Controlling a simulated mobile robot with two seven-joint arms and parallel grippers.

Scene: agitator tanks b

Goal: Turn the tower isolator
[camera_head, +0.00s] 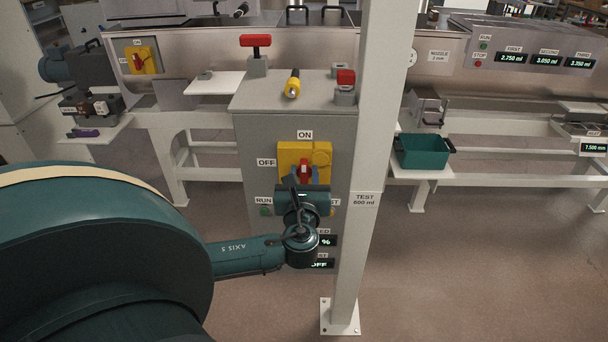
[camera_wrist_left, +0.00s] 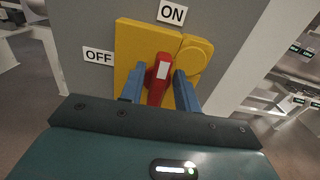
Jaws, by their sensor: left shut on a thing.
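The tower isolator (camera_head: 290,151) is a yellow plate with a red handle (camera_head: 304,170) on the front of a grey cabinet. In the left wrist view the yellow plate (camera_wrist_left: 127,55) carries the red handle (camera_wrist_left: 159,80), whose white-marked end points up and slightly right, towards the ON label (camera_wrist_left: 172,12). The OFF label (camera_wrist_left: 98,56) is at its left. My left gripper (camera_wrist_left: 159,86) has its blue fingers on either side of the red handle and is shut on it. In the head view my wrist hides the lower handle. My right gripper is not in view.
A white post (camera_head: 373,140) stands close to the right of the cabinet. The cabinet top (camera_head: 265,97) bears a red-handled valve (camera_head: 256,46) and a yellow-black tool (camera_head: 292,84). Another isolator (camera_head: 142,60) is at the left back. A green bin (camera_head: 422,151) is at right.

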